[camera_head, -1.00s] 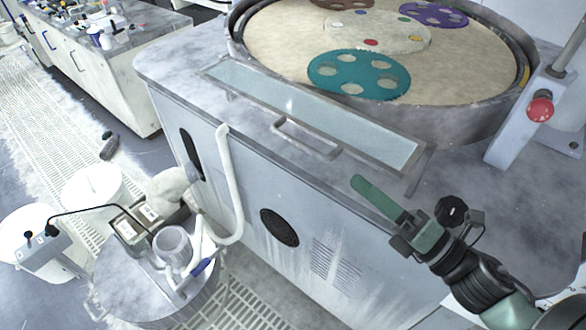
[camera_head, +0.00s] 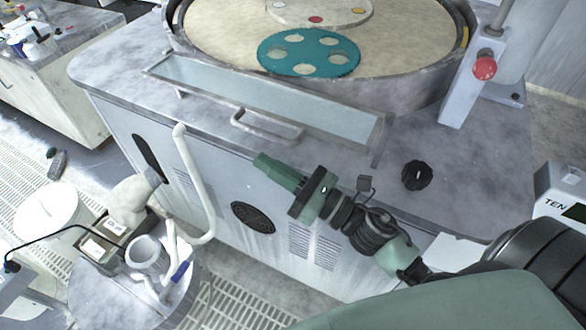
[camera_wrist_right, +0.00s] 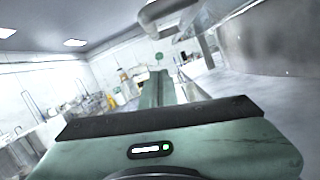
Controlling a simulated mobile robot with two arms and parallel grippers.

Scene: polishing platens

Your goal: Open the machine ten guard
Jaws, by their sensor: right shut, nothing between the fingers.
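The guard (camera_head: 290,101) is a long, flat clear panel in a grey frame along the front edge of the polishing machine. It lies low in front of the round platen (camera_head: 215,30). Its grey bar handle (camera_head: 266,124) sticks out from the front long side. My right gripper (camera_head: 262,162) is shut and empty, just below and in front of the handle, apart from it. In the right wrist view its green fingers (camera_wrist_right: 158,88) are together with nothing between them. A display at the right edge reads TEN (camera_head: 556,205). My left gripper is not in view.
A teal carrier disc (camera_head: 308,40) lies on the platen. A red button (camera_head: 484,68) is on a post at right, and a black knob (camera_head: 417,175) sits on the machine top. A drum (camera_head: 190,285) with a pump and a white hose (camera_head: 193,165) stands at the front left.

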